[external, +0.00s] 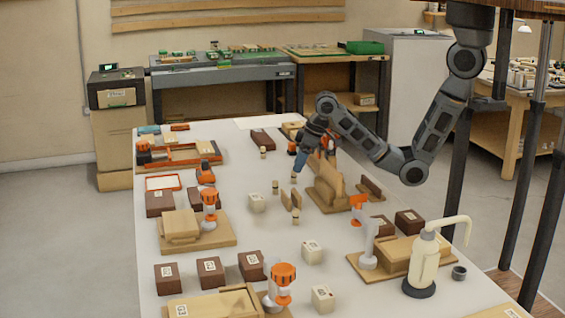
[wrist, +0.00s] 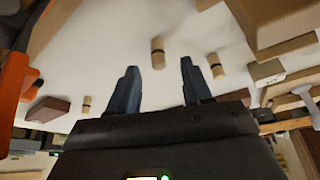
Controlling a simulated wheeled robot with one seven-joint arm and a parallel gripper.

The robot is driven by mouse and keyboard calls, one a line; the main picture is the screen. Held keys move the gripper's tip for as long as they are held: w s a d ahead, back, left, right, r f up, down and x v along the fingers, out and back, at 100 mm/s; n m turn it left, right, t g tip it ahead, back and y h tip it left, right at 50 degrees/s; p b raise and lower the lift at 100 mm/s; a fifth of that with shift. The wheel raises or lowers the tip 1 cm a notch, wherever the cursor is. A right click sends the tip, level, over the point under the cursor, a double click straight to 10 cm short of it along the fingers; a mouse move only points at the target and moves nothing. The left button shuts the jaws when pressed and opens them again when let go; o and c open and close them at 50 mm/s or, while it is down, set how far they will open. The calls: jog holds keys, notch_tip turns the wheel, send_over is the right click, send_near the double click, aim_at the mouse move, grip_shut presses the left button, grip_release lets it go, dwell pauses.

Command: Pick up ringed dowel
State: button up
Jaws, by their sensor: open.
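A light wooden ringed dowel (external: 293,178) with a dark band stands on the white bench just below my gripper (external: 298,166). In the wrist view a ringed dowel (wrist: 157,54) shows in the gap between the two blue-grey fingertips, slightly beyond them. My gripper is open and empty, with no contact visible. Similar banded dowels stand nearby: one to the left (external: 275,187), one nearer the front (external: 295,216) and one farther back (external: 263,152). The wrist view also shows one at the right (wrist: 216,66) and one at the left (wrist: 87,104).
A wooden stepped block (external: 328,188) stands close to the right of my gripper. Brown boxes, orange-topped tools and a cream bottle (external: 424,262) crowd the nearer bench.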

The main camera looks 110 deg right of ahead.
aim_at(294, 173)
jog(key=x, duration=0.5)
jog(key=shift+w+d, duration=0.1)
jog(key=shift+c, duration=0.2)
jog(key=shift+r, duration=0.1)
grip_shut()
